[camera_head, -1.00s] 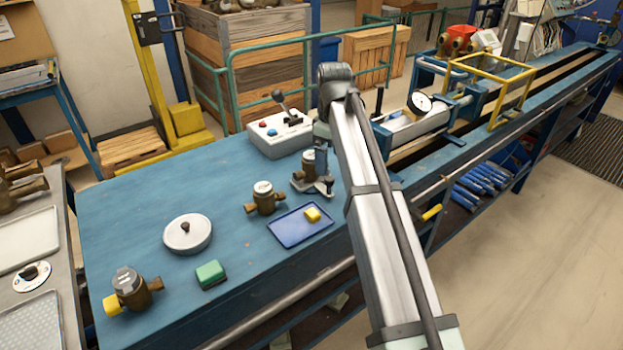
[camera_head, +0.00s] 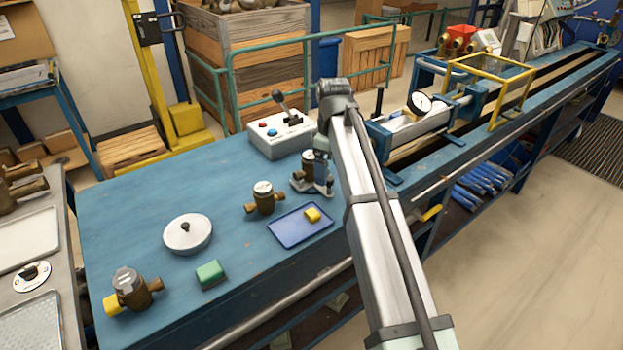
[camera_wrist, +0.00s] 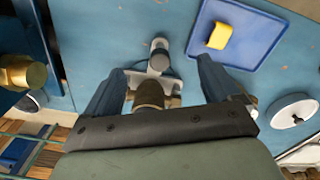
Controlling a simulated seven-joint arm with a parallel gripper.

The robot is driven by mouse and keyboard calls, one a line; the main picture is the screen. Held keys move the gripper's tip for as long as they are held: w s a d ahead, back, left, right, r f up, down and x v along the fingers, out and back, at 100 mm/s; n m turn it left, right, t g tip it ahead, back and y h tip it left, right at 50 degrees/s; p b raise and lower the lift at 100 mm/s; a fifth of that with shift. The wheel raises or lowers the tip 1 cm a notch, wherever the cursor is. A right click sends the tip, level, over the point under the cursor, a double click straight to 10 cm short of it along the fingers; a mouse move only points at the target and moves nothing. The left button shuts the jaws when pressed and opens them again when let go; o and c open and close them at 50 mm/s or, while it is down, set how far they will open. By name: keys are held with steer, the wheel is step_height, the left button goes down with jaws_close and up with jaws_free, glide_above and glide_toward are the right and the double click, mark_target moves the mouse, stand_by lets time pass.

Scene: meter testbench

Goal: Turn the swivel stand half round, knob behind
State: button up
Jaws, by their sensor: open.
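The swivel stand (camera_wrist: 133,78) is a small grey metal plate on the blue bench with a brass body (camera_wrist: 150,95) on it. The stand also shows in the head view (camera_head: 329,188), partly hidden by my gripper. My gripper (camera_wrist: 160,78) is open and low over the stand, its two fingers on either side of the brass body. I cannot tell whether a finger touches it.
A blue tray (camera_head: 290,235) with a yellow block (camera_head: 312,215) lies in front. A brass meter (camera_head: 264,200) stands to the left, with a white disc (camera_head: 186,238) and a green block (camera_head: 210,274) beyond. A control box (camera_head: 285,140) stands behind.

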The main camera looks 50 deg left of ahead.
steer(key=shift+f, duration=1.1)
steer(key=c, duration=0.4)
steer(key=shift+c, duration=0.2)
